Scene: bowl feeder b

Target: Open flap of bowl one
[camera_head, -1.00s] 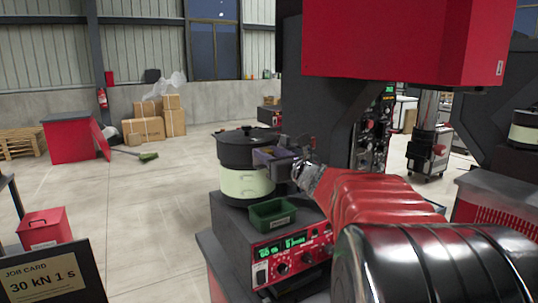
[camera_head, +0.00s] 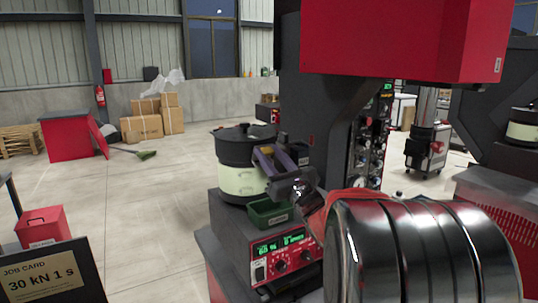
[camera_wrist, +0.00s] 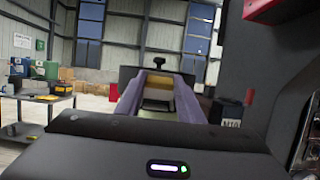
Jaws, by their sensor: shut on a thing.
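Bowl one (camera_head: 238,180), a round cream and black bowl with a black lid (camera_head: 240,134) and knob, stands on the feeder base left of the press. My gripper (camera_head: 268,155), with purple-grey fingers, is at the right side of its rim. In the wrist view the fingers reach toward the dark lid (camera_wrist: 188,79) with its knob. A brownish-yellow piece (camera_wrist: 158,88) shows between the fingers. My gripper is shut on what appears to be the flap, which is mostly hidden by the fingers.
A green tray (camera_head: 268,212) sits just below my gripper. The control panel (camera_head: 284,255) is in front, and the black press column (camera_head: 305,90) rises close on the right. A job card (camera_head: 42,275) and red box (camera_head: 42,227) are at left. The floor beyond is open.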

